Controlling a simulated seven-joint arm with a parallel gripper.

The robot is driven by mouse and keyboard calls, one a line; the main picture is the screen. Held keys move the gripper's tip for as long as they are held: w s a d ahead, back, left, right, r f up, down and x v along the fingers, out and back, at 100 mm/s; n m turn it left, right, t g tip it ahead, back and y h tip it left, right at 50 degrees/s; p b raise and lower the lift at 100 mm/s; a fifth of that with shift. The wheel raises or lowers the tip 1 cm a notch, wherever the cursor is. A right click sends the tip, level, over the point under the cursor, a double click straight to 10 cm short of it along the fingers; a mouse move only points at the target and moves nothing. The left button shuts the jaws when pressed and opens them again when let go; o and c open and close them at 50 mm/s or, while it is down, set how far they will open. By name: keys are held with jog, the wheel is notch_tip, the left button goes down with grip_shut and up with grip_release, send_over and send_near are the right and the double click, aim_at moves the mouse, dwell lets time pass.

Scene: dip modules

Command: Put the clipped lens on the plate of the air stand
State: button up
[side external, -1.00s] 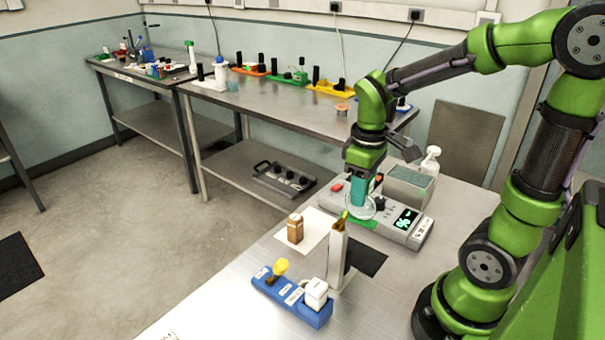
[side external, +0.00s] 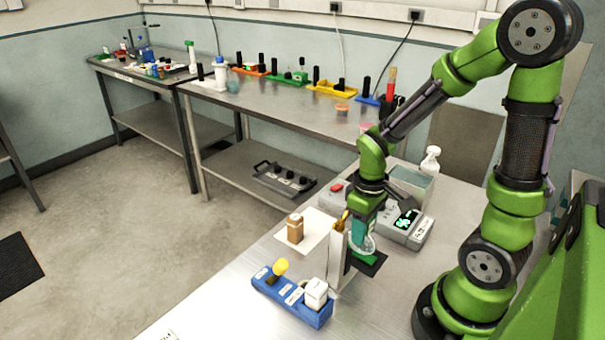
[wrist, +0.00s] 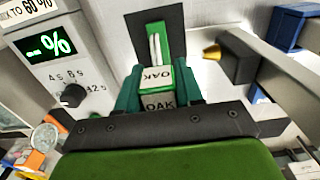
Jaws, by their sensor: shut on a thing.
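My gripper (side external: 362,238) is shut, its teal fingers on either side of a green-edged block (wrist: 157,89) with white "OAK" labels in the wrist view. A green piece with two pale prongs (wrist: 155,49) lies beyond the block, over a dark plate (wrist: 174,18). In the side view the dark plate (side external: 376,267) lies just below the gripper. A pale upright post (side external: 336,262) stands close to its left; contact cannot be told.
A grey control box (side external: 407,228) with a lit display is behind the gripper. A blue rack (side external: 292,302) with a yellow bulb and white block stands front left. A brown bottle (side external: 295,229) stands on a white sheet (side external: 318,225).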

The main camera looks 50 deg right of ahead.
jog(key=shift+f, duration=0.15)
jog(key=o, duration=1)
jog(key=shift+o, duration=0.2)
notch_tip(320, 180, up, 12)
jog(key=shift+r, duration=0.1)
jog(key=a+r+m+t+y, duration=0.2)
jog(key=a+r+m+t, duration=0.2)
jog(key=a+r+t, duration=0.2)
jog(key=s+a+t, duration=0.1)
jog(key=a, duration=0.1)
jog(key=shift+a+r, duration=0.25)
jog(key=shift+a, duration=0.15)
